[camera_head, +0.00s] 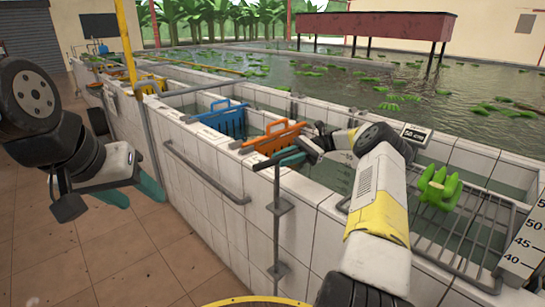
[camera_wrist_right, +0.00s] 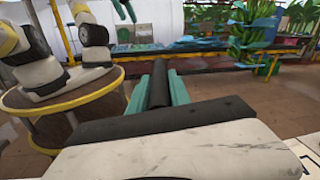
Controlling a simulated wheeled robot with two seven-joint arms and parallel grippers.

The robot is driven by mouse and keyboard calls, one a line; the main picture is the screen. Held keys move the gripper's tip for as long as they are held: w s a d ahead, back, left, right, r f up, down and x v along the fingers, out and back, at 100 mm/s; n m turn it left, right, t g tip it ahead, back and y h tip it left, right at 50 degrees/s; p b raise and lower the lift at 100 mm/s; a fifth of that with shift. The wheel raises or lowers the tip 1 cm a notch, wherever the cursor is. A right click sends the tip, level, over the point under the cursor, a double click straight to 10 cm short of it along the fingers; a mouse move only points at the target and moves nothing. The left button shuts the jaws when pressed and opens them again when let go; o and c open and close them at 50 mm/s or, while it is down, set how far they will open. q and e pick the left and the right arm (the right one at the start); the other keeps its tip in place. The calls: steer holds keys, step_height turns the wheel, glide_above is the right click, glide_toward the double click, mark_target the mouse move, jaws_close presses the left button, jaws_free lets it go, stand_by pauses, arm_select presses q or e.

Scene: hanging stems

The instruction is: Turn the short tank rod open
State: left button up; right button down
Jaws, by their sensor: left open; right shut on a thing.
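The short tank rod (camera_head: 277,222) is a grey upright rod in brackets on the outer face of the white tiled tank wall. My right gripper (camera_head: 288,160) is at its top end, by the tank rim, shut on the rod's dark handle. In the right wrist view the dark round bar (camera_wrist_right: 158,92) lies between the teal fingers of this gripper. The fingers hide part of the handle. My left gripper (camera_head: 136,192) is open and empty over the tiled floor, to the left and away from the rod.
An orange gate (camera_head: 272,138) and a blue gate (camera_head: 222,118) stand in the tank channel. Green bananas (camera_head: 438,187) lie on a metal rack (camera_head: 465,232) at the right. A handrail (camera_head: 205,175) runs along the tank wall. The floor (camera_head: 110,255) at the left is clear.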

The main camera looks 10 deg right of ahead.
stand_by(0.4)
steer(key=c, duration=1.2)
jaws_free()
steer(key=shift+r, duration=0.3)
steer(key=r, duration=0.3)
steer(key=shift+s+r, duration=0.1)
steer(key=shift+s, duration=0.25)
steer(key=s+a, duration=0.2)
steer(key=s, duration=0.5)
steer(key=s+a+r, duration=0.1)
steer(key=s+a, duration=0.2)
steer(key=s, duration=0.4)
steer(key=shift+s, duration=0.35)
steer(key=shift+s+r, duration=0.1)
